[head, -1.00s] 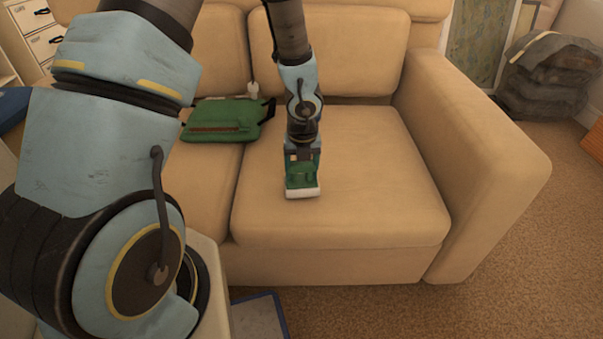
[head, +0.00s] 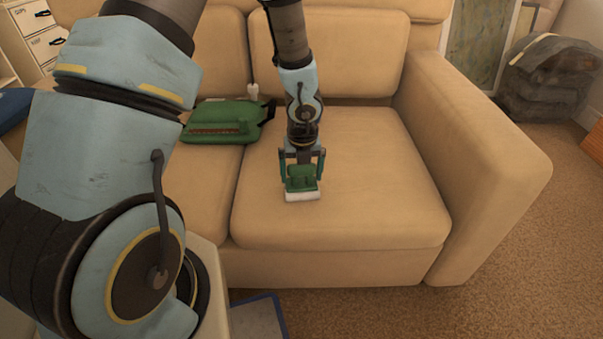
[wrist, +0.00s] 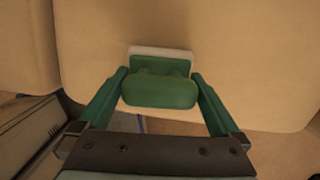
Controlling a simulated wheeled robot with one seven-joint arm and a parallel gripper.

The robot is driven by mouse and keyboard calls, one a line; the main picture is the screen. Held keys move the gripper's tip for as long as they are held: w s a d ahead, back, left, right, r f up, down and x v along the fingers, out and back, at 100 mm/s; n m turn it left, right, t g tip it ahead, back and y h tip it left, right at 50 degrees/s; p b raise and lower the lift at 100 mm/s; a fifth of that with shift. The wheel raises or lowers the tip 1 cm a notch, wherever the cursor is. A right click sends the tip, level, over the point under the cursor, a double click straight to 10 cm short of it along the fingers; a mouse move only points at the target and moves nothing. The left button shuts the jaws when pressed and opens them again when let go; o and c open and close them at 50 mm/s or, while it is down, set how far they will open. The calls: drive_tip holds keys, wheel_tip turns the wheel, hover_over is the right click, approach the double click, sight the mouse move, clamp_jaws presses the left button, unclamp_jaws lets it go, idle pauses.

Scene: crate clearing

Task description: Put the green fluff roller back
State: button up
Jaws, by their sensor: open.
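The green fluff roller (head: 302,185), a green body with a white roll along its front edge, rests on the right seat cushion (head: 370,205) of the tan sofa. It also shows in the wrist view (wrist: 160,92), with the white roll at its far side. My gripper (head: 302,177) is open and low over the cushion. Part of the roller's upper end is hidden by the gripper in the head view.
The sofa armrest (head: 470,140) rises at right. A dark grey bag (head: 548,78) stands beyond it. A blue-edged flat object (head: 258,317) lies on the floor in front.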

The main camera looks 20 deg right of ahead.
sight(303, 187)
wheel_tip(303, 187, up, 11)
drive_tip(key=s+p, duration=0.2)
drive_tip(key=p, duration=0.3)
drive_tip(key=a+r+m, duration=0.4)
drive_tip(key=a+m, duration=0.4)
drive_tip(key=m, duration=0.3)
drive_tip(key=s+a+r+m, duration=0.1)
drive_tip(key=a+r+m, duration=0.4)
drive_tip(key=a+m, duration=0.4)
drive_tip(key=a+r+m, duration=0.4)
drive_tip(key=a+m, duration=0.4)
drive_tip(key=m, duration=0.6)
drive_tip(key=shift+s+a+r+m, duration=0.25)
drive_tip(key=shift+s+r+m, duration=0.05)
drive_tip(key=shift+s, duration=0.1)
wheel_tip(303, 187, up, 17)
drive_tip(key=p, duration=1.7)
drive_tip(key=shift+p, duration=0.3)
drive_tip(key=shift+f, duration=0.1)
